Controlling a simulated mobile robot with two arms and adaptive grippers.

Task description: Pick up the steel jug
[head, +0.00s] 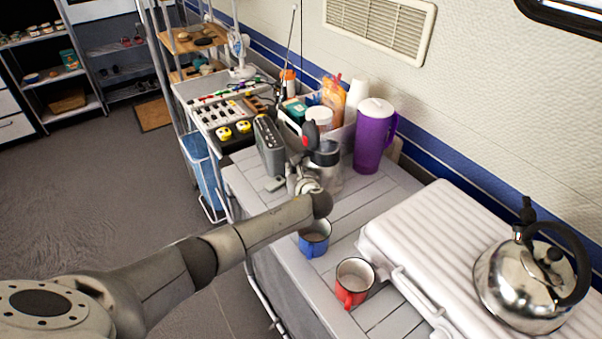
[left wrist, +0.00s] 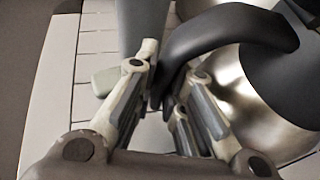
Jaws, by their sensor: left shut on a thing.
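The steel jug (head: 331,179) has a shiny body and a black lid and handle. It appears upright on the slatted tabletop (head: 350,212), beside the grey radio, and part of it is hidden behind my gripper. My left gripper (head: 301,177) is at the jug's near left side. In the left wrist view, the fingers of my left gripper (left wrist: 172,82) are closed around the jug's curved black handle (left wrist: 222,27). The steel body (left wrist: 237,85) fills the right side there. My right gripper is in neither view.
A blue mug (head: 314,240) and a red mug (head: 353,284) stand near the front edge. A purple pitcher (head: 372,137) and a white caddy stand behind the jug. The radio (head: 270,146) is left. A white case (head: 440,235) and a kettle (head: 525,285) are right.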

